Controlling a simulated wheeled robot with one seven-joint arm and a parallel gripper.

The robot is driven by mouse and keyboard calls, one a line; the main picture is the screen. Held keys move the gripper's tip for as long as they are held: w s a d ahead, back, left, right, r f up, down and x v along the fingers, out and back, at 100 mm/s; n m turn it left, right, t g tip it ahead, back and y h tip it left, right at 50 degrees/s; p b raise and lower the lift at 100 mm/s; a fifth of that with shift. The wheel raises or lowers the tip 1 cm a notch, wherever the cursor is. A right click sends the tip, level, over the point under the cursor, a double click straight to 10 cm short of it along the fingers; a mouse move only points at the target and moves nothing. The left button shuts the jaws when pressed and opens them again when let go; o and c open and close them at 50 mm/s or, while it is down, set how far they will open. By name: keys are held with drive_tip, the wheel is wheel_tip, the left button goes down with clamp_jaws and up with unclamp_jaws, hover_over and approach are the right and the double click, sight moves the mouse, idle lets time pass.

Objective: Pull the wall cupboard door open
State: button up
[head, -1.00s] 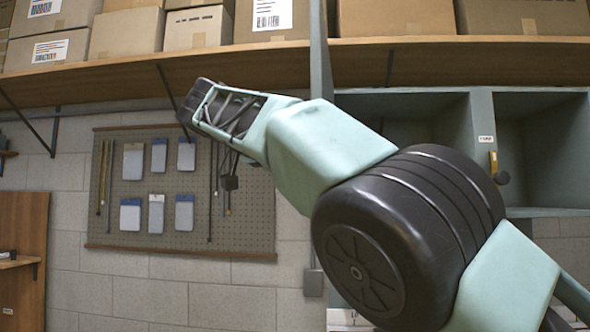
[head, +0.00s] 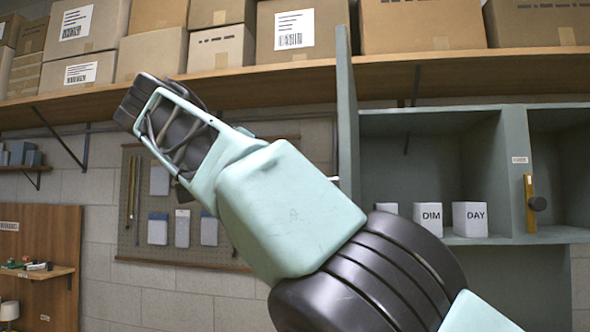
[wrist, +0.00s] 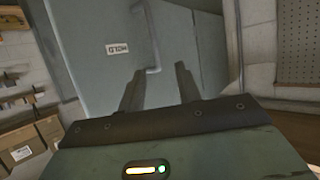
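The wall cupboard (head: 431,117) is grey-green, under the long shelf at right. In the wrist view a grey-green face with a small label (wrist: 117,48) and an upright handle (wrist: 149,45) lies beyond my gripper (wrist: 160,82). The two fingers are apart with nothing visible between their tips; the handle appears past them. The head view does not show the fingers.
Cardboard boxes (head: 290,30) line the wooden shelf (head: 260,88) above. A pegboard (head: 135,235) hangs behind my arm. A yellow piece with a dark knob (head: 531,203) is on the cupboard's divider. A wooden panel with a small ledge (head: 50,272) is at left.

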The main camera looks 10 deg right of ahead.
drive_tip(key=p+v, duration=0.3)
drive_tip(key=v, duration=0.1)
drive_tip(key=shift+s+a+r, duration=0.1)
drive_tip(key=shift+s+a, duration=0.05)
drive_tip(key=shift+a, duration=0.1)
idle(0.3)
